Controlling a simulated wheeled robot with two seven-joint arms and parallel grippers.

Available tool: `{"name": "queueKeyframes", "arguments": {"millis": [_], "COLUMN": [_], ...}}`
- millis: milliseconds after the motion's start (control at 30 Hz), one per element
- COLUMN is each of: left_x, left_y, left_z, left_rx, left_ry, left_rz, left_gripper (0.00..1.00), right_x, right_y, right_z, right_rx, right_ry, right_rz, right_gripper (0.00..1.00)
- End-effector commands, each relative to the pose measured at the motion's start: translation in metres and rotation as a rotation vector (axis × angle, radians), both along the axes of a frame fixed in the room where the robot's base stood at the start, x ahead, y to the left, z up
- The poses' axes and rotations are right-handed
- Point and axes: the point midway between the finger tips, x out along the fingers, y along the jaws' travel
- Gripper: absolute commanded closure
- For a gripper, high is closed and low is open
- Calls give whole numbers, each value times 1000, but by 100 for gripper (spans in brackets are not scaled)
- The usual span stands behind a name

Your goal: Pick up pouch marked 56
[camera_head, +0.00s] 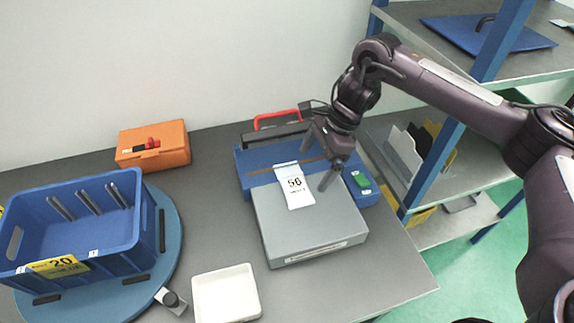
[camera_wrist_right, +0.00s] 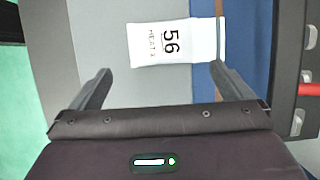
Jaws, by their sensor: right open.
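The white pouch marked 56 (camera_head: 294,185) lies across the edge between a grey box (camera_head: 315,225) and a blue case (camera_head: 243,160). In the right wrist view the pouch (camera_wrist_right: 177,43) lies flat beyond the fingertips, its number turned sideways. My right gripper (camera_head: 316,170) is open and empty, above and just right of the pouch. In the right wrist view its two fingers (camera_wrist_right: 160,72) are spread with the pouch ahead of the gap. My left gripper is not in view.
A blue crate marked 20 (camera_head: 134,240) stands on a round blue turntable (camera_head: 172,232). A white tray (camera_head: 226,296) is at the front and an orange case (camera_head: 153,158) at the back. Blue-framed shelves (camera_head: 428,165) stand at right. Bare table lies left of the grey box.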

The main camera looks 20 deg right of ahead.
Motion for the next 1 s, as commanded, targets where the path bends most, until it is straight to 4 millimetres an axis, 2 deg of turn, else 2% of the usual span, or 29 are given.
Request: {"name": "queueKeyframes", "arguments": {"millis": [33, 200, 333, 533, 700, 933, 1000], "left_x": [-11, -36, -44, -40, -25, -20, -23], "left_y": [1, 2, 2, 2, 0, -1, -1], "left_z": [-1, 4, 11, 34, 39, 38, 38], "left_rx": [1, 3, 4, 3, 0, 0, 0], "left_ry": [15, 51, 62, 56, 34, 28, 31], "left_rz": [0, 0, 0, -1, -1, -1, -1], "left_gripper": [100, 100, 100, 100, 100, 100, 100], "right_x": [0, -1, 0, 1, 1, 2, 2], "right_y": [0, 6, 11, 21, 28, 28, 28], "right_z": [-1, -13, -26, -51, -71, -74, -73], "right_rx": [0, -1, 0, 0, 0, 0, 0], "right_ry": [1, 3, 3, 4, 2, 0, 0], "right_rz": [0, 0, -1, 0, 0, -1, -1], "right_gripper": [0, 0, 0, 0, 0, 0, 7]}}
